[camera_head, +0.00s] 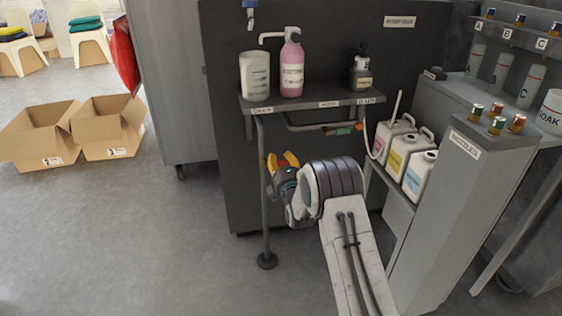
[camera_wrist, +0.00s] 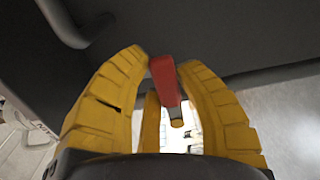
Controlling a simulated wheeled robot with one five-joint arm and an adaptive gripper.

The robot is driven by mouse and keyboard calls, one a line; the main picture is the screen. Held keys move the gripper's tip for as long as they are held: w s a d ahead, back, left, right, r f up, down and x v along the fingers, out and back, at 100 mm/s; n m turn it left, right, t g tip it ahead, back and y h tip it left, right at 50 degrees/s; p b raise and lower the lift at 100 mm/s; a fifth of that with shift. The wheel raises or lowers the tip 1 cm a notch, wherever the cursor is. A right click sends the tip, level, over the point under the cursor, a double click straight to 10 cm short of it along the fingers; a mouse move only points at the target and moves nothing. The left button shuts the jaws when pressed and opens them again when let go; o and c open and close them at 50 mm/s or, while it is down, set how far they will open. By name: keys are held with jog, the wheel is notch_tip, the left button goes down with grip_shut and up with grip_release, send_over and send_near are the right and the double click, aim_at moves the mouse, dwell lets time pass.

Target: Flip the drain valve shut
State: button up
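A red lever (camera_wrist: 164,80) with a pale orange tip shows in the wrist view, and I take it for the drain valve handle. It lies between the yellow fingers of my gripper (camera_wrist: 163,60), close to the fingertips. The fingers stand apart on either side of it; I cannot tell whether one touches it. In the head view my gripper (camera_head: 282,160) is below the left part of a small shelf, in front of the dark cabinet.
The shelf (camera_head: 300,103) carries a white beaker (camera_head: 254,75), a pink pump bottle (camera_head: 292,65) and a dark bottle (camera_head: 360,72). A grey leg (camera_head: 265,210) stands beside my gripper. White jugs (camera_head: 404,150) are at right. Open floor lies at left.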

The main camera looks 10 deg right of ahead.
jog(key=o, duration=0.5)
jog(key=s, duration=1.2)
jog(key=shift+r, duration=0.1)
dwell(0.5)
